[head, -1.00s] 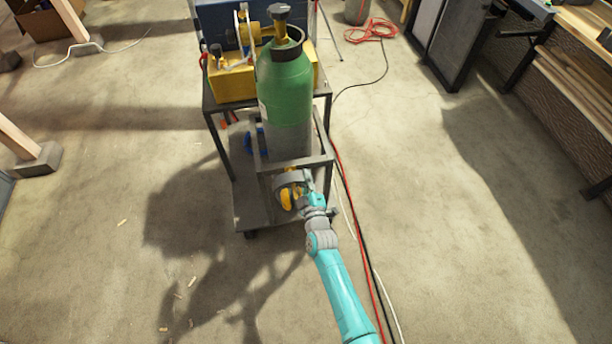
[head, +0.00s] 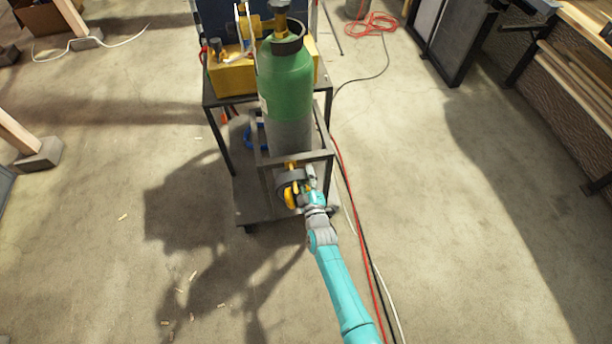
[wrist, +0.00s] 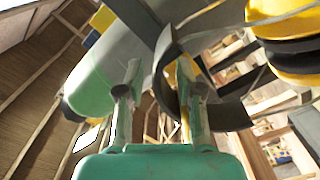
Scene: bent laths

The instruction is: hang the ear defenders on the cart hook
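The ear defenders (head: 288,180) have a dark grey band and yellow-and-black cups. They are at the near side of the cart (head: 325,158), just below a short yellow hook (head: 291,165) on its frame. The band is up at the hook, but I cannot tell whether the hook carries it. In the wrist view a cup of the ear defenders (wrist: 290,50) fills the upper right, and the band curves behind my right finger. My gripper (head: 312,180) is just right of the ear defenders. In the wrist view my gripper (wrist: 160,85) has its fingers apart, with the band close to the right one.
A green gas cylinder (head: 287,85) stands in the cart frame above the hook. A yellow box (head: 232,78) is on the cart top. Red and black cables (head: 350,190) run along the floor to the right. The floor on both sides is mostly clear.

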